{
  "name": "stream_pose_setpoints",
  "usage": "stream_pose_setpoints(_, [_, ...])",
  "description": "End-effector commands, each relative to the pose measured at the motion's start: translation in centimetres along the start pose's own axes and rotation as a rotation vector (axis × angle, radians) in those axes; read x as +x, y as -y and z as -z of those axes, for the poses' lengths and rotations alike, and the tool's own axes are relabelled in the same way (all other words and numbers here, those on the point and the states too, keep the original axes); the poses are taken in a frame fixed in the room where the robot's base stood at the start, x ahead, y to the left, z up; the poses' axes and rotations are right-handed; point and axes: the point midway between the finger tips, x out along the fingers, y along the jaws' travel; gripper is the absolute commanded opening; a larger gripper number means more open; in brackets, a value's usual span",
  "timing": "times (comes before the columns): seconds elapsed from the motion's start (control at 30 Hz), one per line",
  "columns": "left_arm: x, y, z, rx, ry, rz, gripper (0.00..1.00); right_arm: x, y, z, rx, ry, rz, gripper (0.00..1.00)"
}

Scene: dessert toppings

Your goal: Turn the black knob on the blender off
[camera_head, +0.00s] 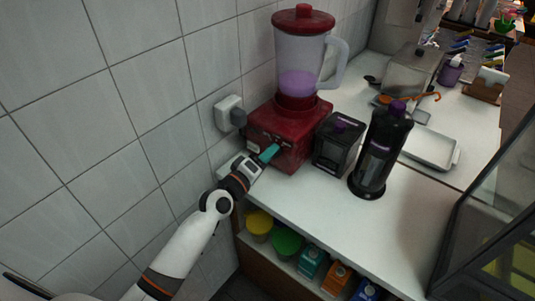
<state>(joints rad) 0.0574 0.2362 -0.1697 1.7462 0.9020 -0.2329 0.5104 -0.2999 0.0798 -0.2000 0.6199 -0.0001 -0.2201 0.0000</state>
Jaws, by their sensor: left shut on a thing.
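The blender stands on the white counter against the tiled wall, with a red base (308,153), a clear jug (299,58) holding purple liquid, and a red lid. My left gripper (268,154) reaches in from the left, and its teal fingertips are at the front face of the base. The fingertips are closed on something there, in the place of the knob. The black knob itself is hidden behind the fingers, so I cannot tell which way it is turned. My right gripper is not in view.
A black box-shaped container (338,142) and a tall dark dispenser (381,150) stand right of the blender. A wall socket with a plug (230,113) is behind it. Below the counter (330,210), a shelf holds tubs and cartons. The counter's front part is clear.

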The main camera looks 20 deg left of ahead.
Motion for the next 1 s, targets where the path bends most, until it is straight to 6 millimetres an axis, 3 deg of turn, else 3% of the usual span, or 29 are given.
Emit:
stream_pose_setpoints(0.57, [0.00, -0.01, -0.05, -0.035, 0.001, 0.000, 0.15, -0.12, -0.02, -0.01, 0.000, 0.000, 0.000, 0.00])
stream_pose_setpoints(0.6, [0.00, -0.01, -0.05, -0.035, 0.001, 0.000, 0.41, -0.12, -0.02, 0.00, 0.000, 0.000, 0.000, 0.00])
stream_pose_setpoints(0.7, [0.01, -0.01, -0.04, -0.034, 0.001, 0.000, 0.57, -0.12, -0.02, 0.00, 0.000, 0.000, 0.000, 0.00])
stream_pose_setpoints(1.0, [-0.08, -0.02, -0.01, -0.033, 0.000, 0.000, 0.59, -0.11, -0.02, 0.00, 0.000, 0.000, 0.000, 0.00])
